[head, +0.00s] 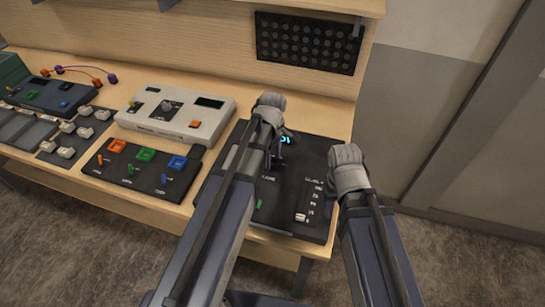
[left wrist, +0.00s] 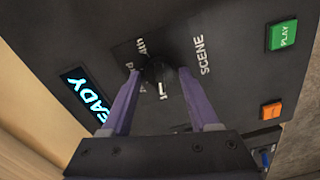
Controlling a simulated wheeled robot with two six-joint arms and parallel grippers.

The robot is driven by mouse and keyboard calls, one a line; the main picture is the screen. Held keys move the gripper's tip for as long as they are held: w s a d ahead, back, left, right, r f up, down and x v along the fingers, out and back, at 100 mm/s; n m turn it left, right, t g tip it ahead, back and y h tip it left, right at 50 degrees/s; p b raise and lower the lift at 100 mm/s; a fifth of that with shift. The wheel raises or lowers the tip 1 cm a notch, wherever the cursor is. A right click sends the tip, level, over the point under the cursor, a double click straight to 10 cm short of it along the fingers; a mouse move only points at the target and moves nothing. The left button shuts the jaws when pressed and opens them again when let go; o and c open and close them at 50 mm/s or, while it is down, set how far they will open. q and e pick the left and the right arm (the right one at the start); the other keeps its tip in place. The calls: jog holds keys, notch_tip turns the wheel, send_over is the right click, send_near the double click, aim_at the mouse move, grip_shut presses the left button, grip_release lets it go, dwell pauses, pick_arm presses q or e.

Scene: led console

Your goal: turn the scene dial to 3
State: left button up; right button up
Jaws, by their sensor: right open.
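The black scene dial (left wrist: 160,74), with a white pointer mark, sits beside the word SCENE on the dark console (head: 325,235). In the left wrist view, my left gripper (left wrist: 159,72) has its two purple fingers on either side of the dial. The fingers look open, with a small gap to the dial. In the head view, my left gripper (head: 280,155) is over the console, and my arm hides most of the dial area. A lit display reading "EADY" (left wrist: 88,98) is partly cut off. My right gripper (head: 348,168) is at the console's right edge, its fingers mostly hidden.
The console has a green PLAY button (left wrist: 283,35), an orange button (left wrist: 271,110) and a slider (head: 301,216). To the left are a panel with coloured switches (head: 140,172) and a pale box (head: 205,128). A perforated black panel (head: 308,42) is on the wall behind.

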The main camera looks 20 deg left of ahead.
pick_arm(q)
grip_shut()
jog(key=shift+m, duration=0.4)
jog(key=m, duration=0.3)
jog(key=shift+m, duration=0.4)
jog(key=m, duration=0.5)
jog(key=shift+m, duration=0.3)
jog(key=m, duration=0.9)
jog(key=shift+m, duration=0.4)
